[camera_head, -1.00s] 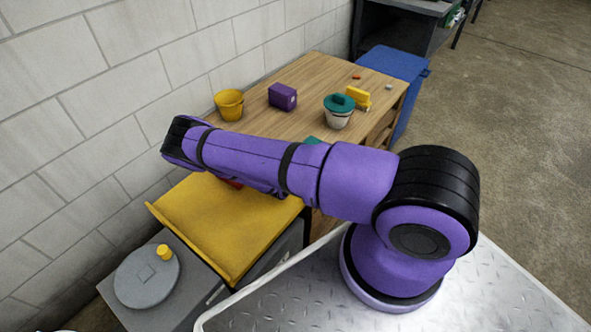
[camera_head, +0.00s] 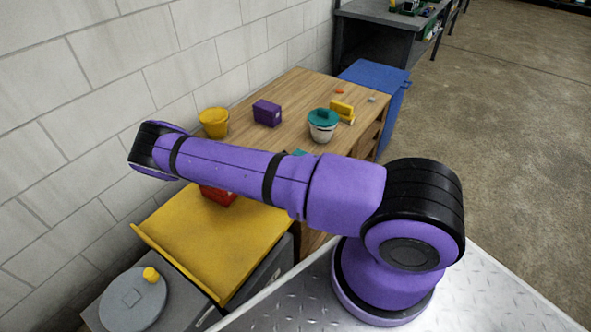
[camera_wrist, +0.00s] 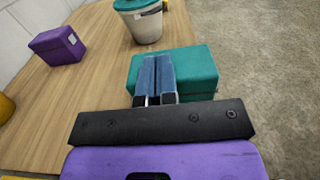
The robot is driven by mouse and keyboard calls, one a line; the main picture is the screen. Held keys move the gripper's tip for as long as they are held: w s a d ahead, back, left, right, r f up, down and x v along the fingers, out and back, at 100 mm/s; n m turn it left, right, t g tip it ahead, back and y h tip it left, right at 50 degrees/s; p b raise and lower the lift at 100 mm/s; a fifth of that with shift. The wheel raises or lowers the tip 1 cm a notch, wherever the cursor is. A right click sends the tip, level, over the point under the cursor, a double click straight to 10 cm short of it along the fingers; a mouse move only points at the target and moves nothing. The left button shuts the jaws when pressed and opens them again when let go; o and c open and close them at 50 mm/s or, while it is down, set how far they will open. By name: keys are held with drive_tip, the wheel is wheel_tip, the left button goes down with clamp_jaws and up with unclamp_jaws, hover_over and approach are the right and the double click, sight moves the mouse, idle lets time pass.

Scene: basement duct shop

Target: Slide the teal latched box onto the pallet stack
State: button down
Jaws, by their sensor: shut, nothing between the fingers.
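The teal box (camera_wrist: 197,72) stands on the wooden table, right in front of my gripper in the wrist view. Its latch is not visible. In the head view only a small teal piece (camera_head: 299,153) shows above my arm; the rest is hidden. My gripper (camera_wrist: 155,62) has its two blue fingers side by side, shut and empty. The fingers overlap the box's near left part in the wrist view; I cannot tell whether they touch it. In the head view my gripper is hidden behind the arm. I cannot make out a pallet stack in either view.
On the wooden table (camera_head: 292,95) stand a purple box (camera_head: 267,113), a yellow bucket (camera_head: 214,123), a white pot with teal lid (camera_head: 322,128) and a yellow object (camera_head: 341,110). A red object (camera_head: 219,195) lies on the yellow surface (camera_head: 205,245) nearer me. A blue bin (camera_head: 385,82) stands beyond.

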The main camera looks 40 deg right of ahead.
drive_tip(key=r+x, duration=0.1)
drive_tip(key=x, duration=0.9)
drive_tip(key=r+x, duration=0.2)
drive_tip(key=x, duration=0.9)
drive_tip(key=shift+r, duration=0.3)
drive_tip(key=s+a+r+m+g+y, duration=0.35)
drive_tip(key=a+r+m, duration=0.2)
drive_tip(key=r, duration=0.55)
drive_tip(key=s+a+r+m+g+y, duration=0.2)
drive_tip(key=s+a+r+m, duration=0.4)
drive_tip(key=r, duration=0.6)
drive_tip(key=s+a+r+m+g+y, duration=0.25)
drive_tip(key=a+r+m, duration=0.35)
drive_tip(key=r, duration=0.5)
drive_tip(key=s+a+r+m+t+y, duration=0.2)
drive_tip(key=s+a+r+t+y, duration=0.2)
drive_tip(key=s+a+r, duration=0.4)
drive_tip(key=s+a+r+m+t+y, duration=0.2)
drive_tip(key=s+a+r+y, duration=0.3)
drive_tip(key=s+a+r, duration=0.4)
drive_tip(key=s+a+t, duration=0.1)
drive_tip(key=s+a, duration=0.3)
drive_tip(key=s, duration=0.4)
drive_tip(key=shift+r+t, duration=0.2)
drive_tip(key=shift+t, duration=0.2)
